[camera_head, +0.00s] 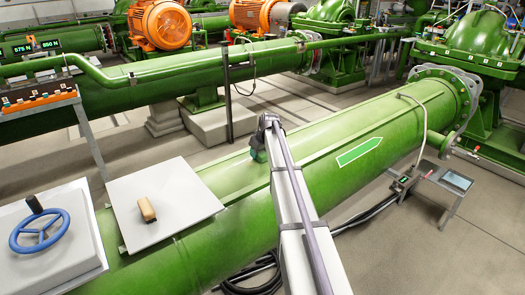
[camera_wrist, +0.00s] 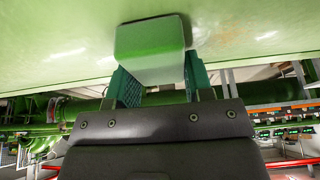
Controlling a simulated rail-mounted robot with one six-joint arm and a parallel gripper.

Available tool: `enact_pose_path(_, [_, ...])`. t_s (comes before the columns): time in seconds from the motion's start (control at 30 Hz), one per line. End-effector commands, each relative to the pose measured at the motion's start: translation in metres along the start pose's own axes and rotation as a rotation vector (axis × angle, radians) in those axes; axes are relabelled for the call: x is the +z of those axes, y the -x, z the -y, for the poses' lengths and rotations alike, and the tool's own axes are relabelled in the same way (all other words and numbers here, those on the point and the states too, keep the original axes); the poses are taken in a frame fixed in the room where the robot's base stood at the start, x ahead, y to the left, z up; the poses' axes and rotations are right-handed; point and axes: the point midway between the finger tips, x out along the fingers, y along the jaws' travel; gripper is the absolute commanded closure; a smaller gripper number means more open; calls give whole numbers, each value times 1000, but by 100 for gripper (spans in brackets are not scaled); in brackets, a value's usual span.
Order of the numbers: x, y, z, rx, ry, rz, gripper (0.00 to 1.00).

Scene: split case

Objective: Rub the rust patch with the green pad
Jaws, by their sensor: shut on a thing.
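My gripper (camera_head: 257,150) is at the top of the large green pipe (camera_head: 365,125) in the head view, mostly hidden by my own arm. In the wrist view my gripper (camera_wrist: 157,72) has its two teal fingers shut on the sides of the green pad (camera_wrist: 150,47), a block with a pale green, greyish face. The pad is up against or very close to the pipe surface (camera_wrist: 60,45); I cannot tell if they touch.
A light plate (camera_head: 180,187) on the pipe carries a tan block (camera_head: 147,209). Left of it are a blue handwheel (camera_head: 40,229) and a black knob (camera_head: 34,204). A hose (camera_head: 415,115) arches over the pipe at right. The pipe top between is clear.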

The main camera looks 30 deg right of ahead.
Motion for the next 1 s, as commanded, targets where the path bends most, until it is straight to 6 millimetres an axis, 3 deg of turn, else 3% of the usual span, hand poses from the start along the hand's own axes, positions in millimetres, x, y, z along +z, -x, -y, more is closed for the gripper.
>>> enact_pose_path(0.1, [0,1,15,-2,0,0,72])
enact_pose_path(0.37, [0,0,21,-1,-1,-1,72])
enact_pose_path(0.67, [1,-2,52,-2,1,0,72])
enact_pose_path(1.0, [1,-2,68,-5,1,0,72])
